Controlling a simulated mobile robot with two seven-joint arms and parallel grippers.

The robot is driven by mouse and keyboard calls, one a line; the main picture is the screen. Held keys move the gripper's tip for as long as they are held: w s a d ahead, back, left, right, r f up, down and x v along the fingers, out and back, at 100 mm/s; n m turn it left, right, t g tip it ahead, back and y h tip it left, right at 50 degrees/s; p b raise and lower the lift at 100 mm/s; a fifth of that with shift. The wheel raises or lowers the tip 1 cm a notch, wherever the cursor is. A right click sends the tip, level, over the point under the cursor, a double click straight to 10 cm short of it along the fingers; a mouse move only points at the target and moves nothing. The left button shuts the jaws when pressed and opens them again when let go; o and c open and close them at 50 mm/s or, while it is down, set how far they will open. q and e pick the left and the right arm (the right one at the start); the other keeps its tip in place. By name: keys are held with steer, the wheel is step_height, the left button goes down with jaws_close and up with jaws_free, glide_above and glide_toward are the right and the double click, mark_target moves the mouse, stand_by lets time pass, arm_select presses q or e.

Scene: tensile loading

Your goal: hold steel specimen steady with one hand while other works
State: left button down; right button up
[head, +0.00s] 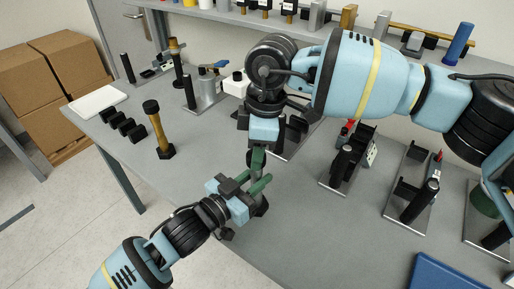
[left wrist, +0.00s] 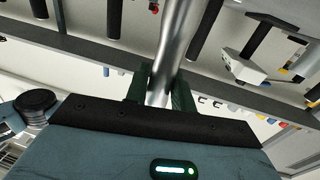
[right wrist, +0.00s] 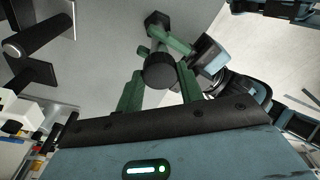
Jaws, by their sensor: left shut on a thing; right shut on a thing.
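The steel specimen is a shiny metal rod (left wrist: 178,42) in the left wrist view, with a dark round end cap (right wrist: 160,71) in the right wrist view. My left gripper (head: 258,187) comes in from the lower left and is shut around the specimen's rod, above its black foot (head: 262,207). My right gripper (head: 258,157) points down from above and is shut on the end cap. Both grippers hold the same specimen, one above the other, and hide most of it in the head view. I cannot tell whether the foot touches the table.
A brass specimen (head: 157,130) with black ends stands on the grey table (head: 290,225) to the left. Several black blocks (head: 122,124) and a white tray (head: 97,101) lie farther left. Fixtures on metal plates (head: 408,190) stand to the right. A blue mat (head: 446,273) lies at front right.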

stand_by(0.3)
steer(key=o, duration=1)
steer(key=shift+r, duration=2.25)
steer(key=shift+c, duration=0.5)
